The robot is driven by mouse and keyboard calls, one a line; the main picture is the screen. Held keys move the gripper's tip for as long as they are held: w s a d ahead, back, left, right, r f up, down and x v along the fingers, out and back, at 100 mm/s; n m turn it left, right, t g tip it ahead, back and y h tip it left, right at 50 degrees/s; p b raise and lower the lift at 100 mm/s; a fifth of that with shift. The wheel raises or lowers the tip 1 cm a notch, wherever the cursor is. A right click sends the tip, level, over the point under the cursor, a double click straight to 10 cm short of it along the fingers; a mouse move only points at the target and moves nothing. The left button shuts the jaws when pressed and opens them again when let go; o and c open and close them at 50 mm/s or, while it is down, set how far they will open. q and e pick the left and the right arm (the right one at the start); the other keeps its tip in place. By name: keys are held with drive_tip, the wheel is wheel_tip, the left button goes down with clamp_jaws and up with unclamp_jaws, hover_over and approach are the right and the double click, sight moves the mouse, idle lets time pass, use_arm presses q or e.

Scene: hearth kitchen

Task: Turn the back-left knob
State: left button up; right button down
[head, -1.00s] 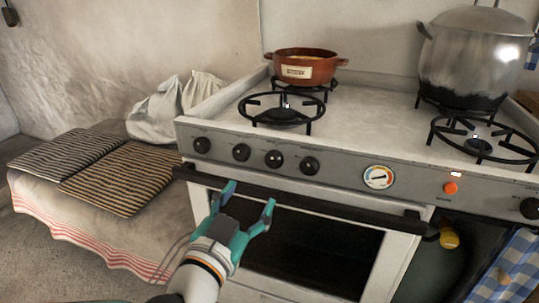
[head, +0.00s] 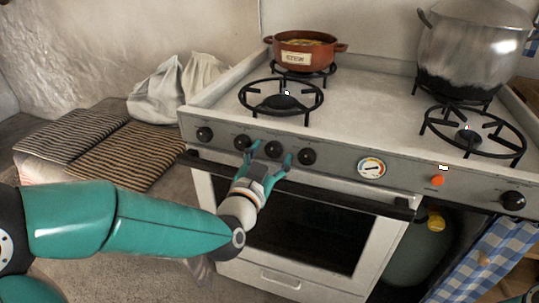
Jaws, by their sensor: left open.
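The stove front panel (head: 340,162) carries a row of black knobs: the far-left knob (head: 205,134), the second knob (head: 242,142), the third knob (head: 273,149) and the fourth knob (head: 307,156). Another knob (head: 513,200) is at the far right. I cannot tell from markings which one is the back-left knob. My left gripper (head: 271,153) is open, with its teal fingers pointing at the panel, one on each side of the third knob. I cannot tell whether they touch it. My right gripper is not in view.
A red-brown pot (head: 304,52) stands on the back-left burner, and a large metal pot (head: 473,52) at the back right. The front-left burner (head: 282,98) and front-right burner (head: 470,135) are empty. A dark oven handle bar (head: 340,196) runs below the knobs.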

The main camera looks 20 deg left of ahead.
use_arm(q)
drive_tip(key=c, duration=1.1)
drive_tip(key=shift+c, duration=0.2)
drive_tip(key=n+b, duration=0.2)
drive_tip(key=shift+f+b, duration=0.15)
drive_tip(key=shift+b, duration=0.15)
drive_tip(key=n+b, duration=0.3)
drive_tip(key=shift+d+n, duration=0.1)
drive_tip(key=shift+n, duration=0.3)
drive_tip(key=n+b, duration=0.3)
drive_tip(key=n, duration=0.1)
drive_tip(key=shift+b, duration=0.3)
drive_tip(key=shift+n+b, duration=1.05)
drive_tip(key=shift+n, duration=0.85)
drive_tip(key=shift+r, duration=0.2)
